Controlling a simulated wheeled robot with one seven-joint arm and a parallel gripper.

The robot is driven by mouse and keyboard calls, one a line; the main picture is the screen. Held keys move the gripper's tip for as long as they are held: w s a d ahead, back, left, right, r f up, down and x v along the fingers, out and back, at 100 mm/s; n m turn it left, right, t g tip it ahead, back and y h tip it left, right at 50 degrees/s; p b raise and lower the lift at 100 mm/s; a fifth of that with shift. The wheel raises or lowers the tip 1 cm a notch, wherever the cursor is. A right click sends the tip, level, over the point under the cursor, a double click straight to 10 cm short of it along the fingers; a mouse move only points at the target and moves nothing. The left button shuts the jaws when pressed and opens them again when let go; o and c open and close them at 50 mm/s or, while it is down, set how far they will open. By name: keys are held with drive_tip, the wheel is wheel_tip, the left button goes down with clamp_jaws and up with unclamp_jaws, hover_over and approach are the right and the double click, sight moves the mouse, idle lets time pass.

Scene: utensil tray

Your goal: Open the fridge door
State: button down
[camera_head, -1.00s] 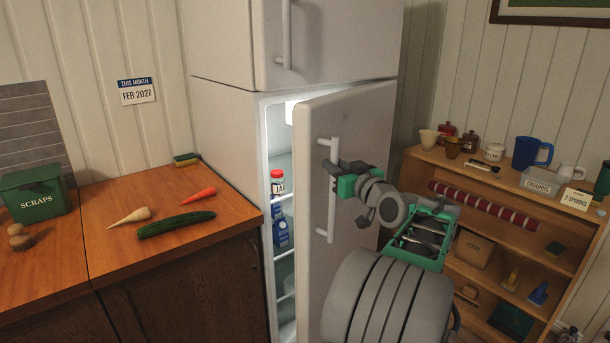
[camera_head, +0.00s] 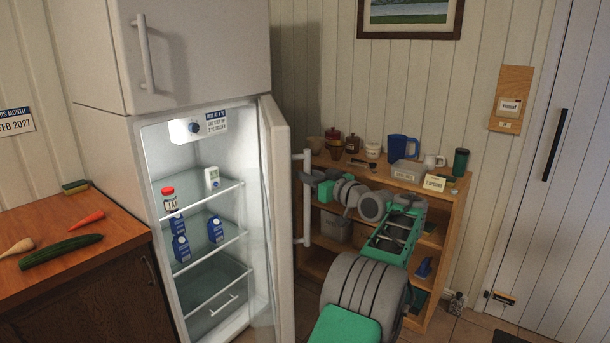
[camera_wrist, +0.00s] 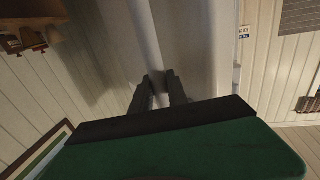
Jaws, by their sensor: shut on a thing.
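The fridge door (camera_head: 274,215) stands wide open, swung out to the right of the white fridge (camera_head: 110,150). Its vertical handle (camera_head: 306,215) is on the door's outer face. My gripper (camera_head: 307,178) is shut on the handle near its upper part. In the wrist view, the two dark fingers (camera_wrist: 160,84) close around the light handle bar (camera_wrist: 146,40). Several blue cartons (camera_head: 215,229) stand lower down.
A shelf unit (camera_head: 455,200) with mugs and jars stands behind my arm, to the right of the door. A wooden counter (camera_head: 105,222) with vegetables is left of the fridge. A freezer door (camera_head: 195,50) above is shut.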

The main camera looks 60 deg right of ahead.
drive_tip(key=shift+r, duration=0.15)
drive_tip(key=c, duration=1.5)
unclamp_jaws()
drive_tip(key=shift+w+d, duration=0.1)
drive_tip(key=shift+w, duration=0.1)
drive_tip(key=shift+o, duration=1)
drive_tip(key=shift+s, duration=0.15)
drive_tip(key=b+v, duration=0.1)
drive_tip(key=v, duration=0.6)
drive_tip(key=shift+s, duration=0.4)
